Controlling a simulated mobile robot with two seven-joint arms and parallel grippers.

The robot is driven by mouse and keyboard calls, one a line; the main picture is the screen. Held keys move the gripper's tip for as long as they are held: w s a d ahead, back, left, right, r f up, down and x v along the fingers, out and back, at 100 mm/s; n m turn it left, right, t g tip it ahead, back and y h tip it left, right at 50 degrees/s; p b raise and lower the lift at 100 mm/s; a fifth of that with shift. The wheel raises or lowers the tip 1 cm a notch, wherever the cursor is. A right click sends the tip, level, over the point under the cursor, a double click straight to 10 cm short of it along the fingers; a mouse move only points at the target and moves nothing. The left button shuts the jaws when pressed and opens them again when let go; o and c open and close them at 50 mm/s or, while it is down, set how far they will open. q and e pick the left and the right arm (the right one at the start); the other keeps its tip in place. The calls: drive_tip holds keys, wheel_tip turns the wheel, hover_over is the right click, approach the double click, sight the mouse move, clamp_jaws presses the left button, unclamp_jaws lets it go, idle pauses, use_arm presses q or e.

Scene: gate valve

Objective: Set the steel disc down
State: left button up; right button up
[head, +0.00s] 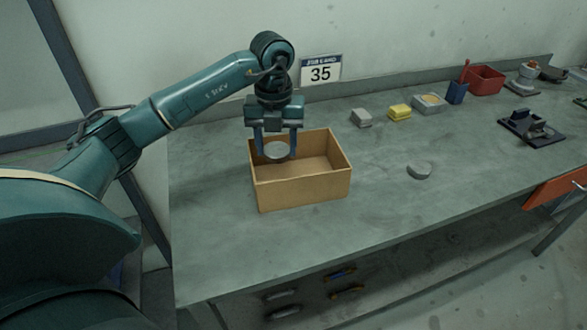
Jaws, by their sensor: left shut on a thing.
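The steel disc (277,151) is a round grey piece held between the fingers of my left gripper (276,148). The gripper points down and is shut on the disc. The disc is over the left back part of an open cardboard box (303,191), at about the height of its rim. I cannot tell whether the disc touches the box. The visible part of the box floor is bare. My right gripper is not in view.
A second grey round piece (419,170) lies on the bench (380,200) to the right. Behind are a grey block (361,117), yellow sponges (399,112), a tray (429,103), a blue holder (456,92), a red bin (485,79) and a dark fixture (532,127).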

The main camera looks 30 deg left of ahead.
sight(275, 150)
use_arm(q)
drive_tip(key=f, duration=0.4)
drive_tip(key=shift+s, duration=0.25)
drive_tip(key=shift+f, duration=0.25)
wheel_tip(275, 150, down, 4)
drive_tip(key=shift+r+p, duration=0.2)
drive_tip(key=shift+p, duration=0.15)
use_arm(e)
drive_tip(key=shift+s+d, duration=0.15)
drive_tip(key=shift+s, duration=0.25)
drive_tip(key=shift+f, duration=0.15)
use_arm(q)
drive_tip(key=o, duration=0.8)
drive_tip(key=shift+f, duration=0.2)
drive_tip(key=shift+c, duration=0.2)
drive_tip(key=shift+o, duration=0.9)
drive_tip(key=shift+r, duration=0.1)
